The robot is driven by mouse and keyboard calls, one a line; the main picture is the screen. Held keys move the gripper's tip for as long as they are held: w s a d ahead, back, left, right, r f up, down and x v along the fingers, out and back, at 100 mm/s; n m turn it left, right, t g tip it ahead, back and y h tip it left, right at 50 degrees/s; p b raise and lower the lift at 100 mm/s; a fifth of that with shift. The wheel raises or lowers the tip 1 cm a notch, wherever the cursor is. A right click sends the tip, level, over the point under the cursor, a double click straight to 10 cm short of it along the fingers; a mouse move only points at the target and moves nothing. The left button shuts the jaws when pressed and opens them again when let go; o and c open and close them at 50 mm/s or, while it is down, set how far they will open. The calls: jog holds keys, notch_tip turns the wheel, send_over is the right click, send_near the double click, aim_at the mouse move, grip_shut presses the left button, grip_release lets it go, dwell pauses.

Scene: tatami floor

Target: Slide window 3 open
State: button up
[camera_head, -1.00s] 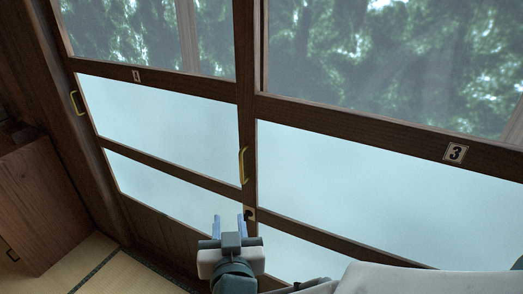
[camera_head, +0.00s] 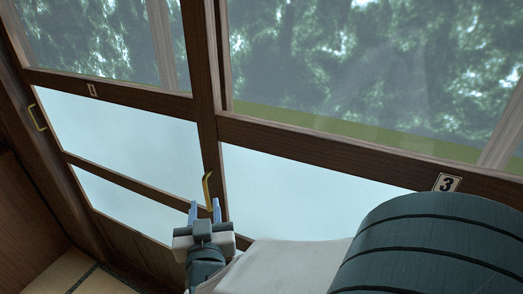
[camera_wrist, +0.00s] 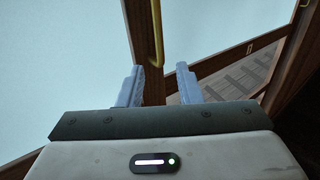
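Window 3 (camera_head: 320,150) is the wooden-framed sliding panel on the right, with clear glass above and frosted glass below. Its number plate (camera_head: 447,183) shows a black 3 on the middle rail. A brass handle (camera_head: 208,186) stands on the dark upright at the left edge of its frosted pane; it also shows in the wrist view (camera_wrist: 157,35). My gripper (camera_head: 205,207) is at the handle's lower end, with fingers apart. In the wrist view my gripper (camera_wrist: 160,86) is open, and the handle's lower end lies between the finger lines, just beyond the tips. Contact cannot be told.
Another window (camera_head: 110,90) with a number plate (camera_head: 92,90) is at the left, with its own brass handle (camera_head: 37,117) at its left edge. Tatami floor (camera_head: 50,272) and wooden panelling lie at the lower left. My arm covers the lower right.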

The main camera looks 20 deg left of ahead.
aim_at(205, 187)
jog(key=x, duration=0.6)
jog(key=shift+w+a+p, duration=0.15)
jog(key=shift+p, duration=0.25)
grip_shut()
